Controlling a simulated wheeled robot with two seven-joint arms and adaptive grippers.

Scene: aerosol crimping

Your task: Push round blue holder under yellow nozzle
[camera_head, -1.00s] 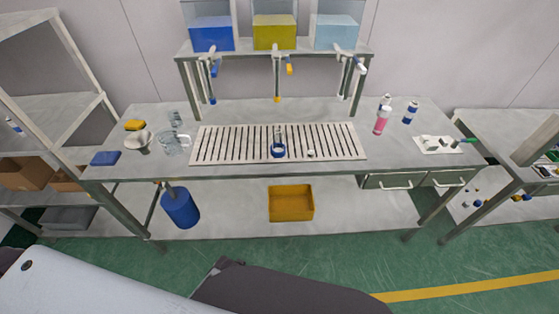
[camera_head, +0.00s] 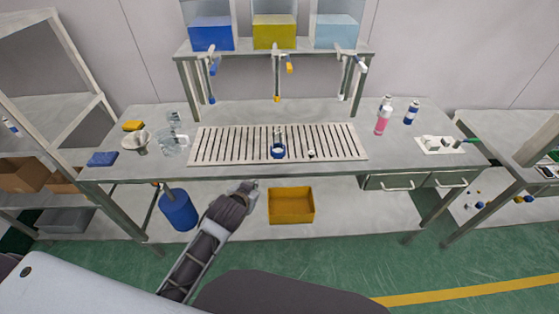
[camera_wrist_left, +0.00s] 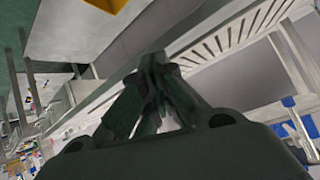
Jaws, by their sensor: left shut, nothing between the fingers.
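The round blue holder (camera_head: 278,152) stands on the slatted rack (camera_head: 220,145) on the table, with a slim upright piece in it. The yellow nozzle (camera_head: 277,98) hangs from the yellow tank (camera_head: 275,32), behind and above the holder. My left gripper (camera_head: 252,186) is below and to the left of the holder, in front of the table's front edge, apart from it. Its fingers are shut and empty in the left wrist view (camera_wrist_left: 152,85), with the slatted rack beyond. My right gripper is not in view.
A small white piece (camera_head: 311,154) lies right of the holder. Glass beakers (camera_head: 172,143) and a bowl (camera_head: 136,140) stand left of the rack, bottles (camera_head: 382,121) right. A yellow bin (camera_head: 291,206) sits on the lower shelf. The rack around the holder is mostly clear.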

